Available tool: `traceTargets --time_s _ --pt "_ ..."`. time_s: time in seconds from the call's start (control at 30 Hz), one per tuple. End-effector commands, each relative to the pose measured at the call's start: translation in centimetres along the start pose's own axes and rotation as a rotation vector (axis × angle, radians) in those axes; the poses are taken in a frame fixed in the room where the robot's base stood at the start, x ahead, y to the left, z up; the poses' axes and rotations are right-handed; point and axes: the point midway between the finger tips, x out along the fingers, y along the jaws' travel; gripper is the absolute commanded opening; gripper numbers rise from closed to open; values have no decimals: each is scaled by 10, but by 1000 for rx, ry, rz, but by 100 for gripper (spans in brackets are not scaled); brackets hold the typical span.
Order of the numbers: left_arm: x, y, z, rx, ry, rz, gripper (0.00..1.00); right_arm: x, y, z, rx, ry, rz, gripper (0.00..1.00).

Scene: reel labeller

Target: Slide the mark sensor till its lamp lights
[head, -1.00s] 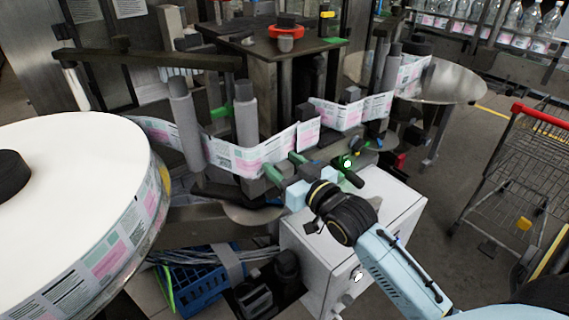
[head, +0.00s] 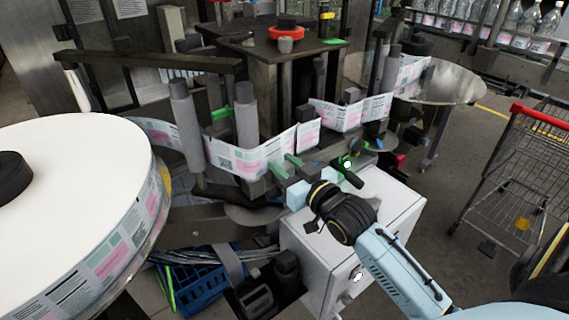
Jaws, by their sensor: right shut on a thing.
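My right gripper (head: 287,168) reaches in from the lower right, its green-tipped fingers shut beside the label web (head: 237,158). The mark sensor is between or just behind the fingertips and is mostly hidden, so its outline is not clear. A small bright white spot with green around it (head: 347,163) shows to the right of the gripper, above a black handle. I cannot tell whether it is the sensor's lamp. My left gripper is out of view.
A large white label reel (head: 75,190) fills the left. Grey rollers (head: 246,124) guide the web behind the gripper. A white cabinet (head: 395,205) stands below my right arm. A blue crate (head: 195,285) is on the floor, and a shopping cart (head: 515,185) stands at the right.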

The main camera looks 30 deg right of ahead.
Motion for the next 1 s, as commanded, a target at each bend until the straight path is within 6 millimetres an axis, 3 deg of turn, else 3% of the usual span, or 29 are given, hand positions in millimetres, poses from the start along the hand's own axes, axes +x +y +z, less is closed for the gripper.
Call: traceTargets --time_s 0.07,0.33,0.37,0.5,0.83,1.0 --pt "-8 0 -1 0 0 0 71 0 3 -2 0 -2 1 0" --pt "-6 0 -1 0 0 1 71 0 3 0 0 -1 1 0" --pt "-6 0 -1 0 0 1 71 0 3 0 0 0 1 35" --pt "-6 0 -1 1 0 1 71 0 3 0 0 0 1 53" --pt "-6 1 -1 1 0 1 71 -2 3 0 0 -1 0 53" --pt "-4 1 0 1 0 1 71 -20 3 1 0 -2 1 53"
